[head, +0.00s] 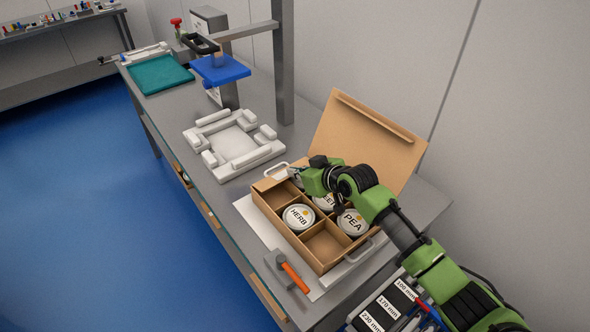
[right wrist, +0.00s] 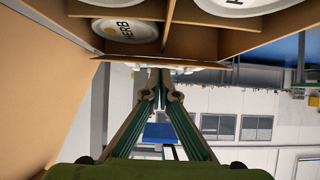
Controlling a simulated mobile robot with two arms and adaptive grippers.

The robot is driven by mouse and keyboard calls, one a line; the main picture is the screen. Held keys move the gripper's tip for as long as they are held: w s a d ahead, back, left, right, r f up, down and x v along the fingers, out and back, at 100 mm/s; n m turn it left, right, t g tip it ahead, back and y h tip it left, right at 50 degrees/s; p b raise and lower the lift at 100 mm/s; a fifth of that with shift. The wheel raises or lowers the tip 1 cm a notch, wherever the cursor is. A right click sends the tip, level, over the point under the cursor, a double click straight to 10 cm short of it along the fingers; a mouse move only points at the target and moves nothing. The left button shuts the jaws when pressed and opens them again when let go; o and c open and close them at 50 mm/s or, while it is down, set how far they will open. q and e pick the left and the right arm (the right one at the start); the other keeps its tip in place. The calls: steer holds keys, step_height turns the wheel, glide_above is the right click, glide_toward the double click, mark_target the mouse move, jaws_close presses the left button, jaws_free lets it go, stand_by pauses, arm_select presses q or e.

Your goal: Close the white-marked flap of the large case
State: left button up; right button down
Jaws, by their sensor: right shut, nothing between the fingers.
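The large case (head: 268,205) is a brown divided box on the bench, with its wide lid (head: 365,135) standing open and leaning back towards the wall. I cannot make out a white mark on a flap. Tubs labelled HERB (head: 299,217) and PEA (head: 352,222) sit in compartments; another is partly hidden by my arm. My right gripper (head: 292,170) is shut and empty at the case's far left end, near the white handle. In the right wrist view its fingertips (right wrist: 160,84) are together beside the case wall (right wrist: 150,60).
A hammer (head: 292,274) with an orange grip lies in front of the case. A white moulded tray (head: 235,145) lies beyond it to the left. A blue platform (head: 220,70) on a stand and a teal mat (head: 160,75) are farther back. A grey post (head: 284,60) rises behind the tray.

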steer(key=shift+f, duration=0.2)
steer(key=b, duration=0.1)
steer(key=f+t+b, duration=0.1)
steer(key=b, duration=0.1)
steer(key=shift+s+d+f+y, duration=0.2)
steer(key=shift+s+y, duration=0.05)
steer(key=shift+y, duration=0.15)
steer(key=shift+s, duration=0.1)
steer(key=shift+r, duration=0.1)
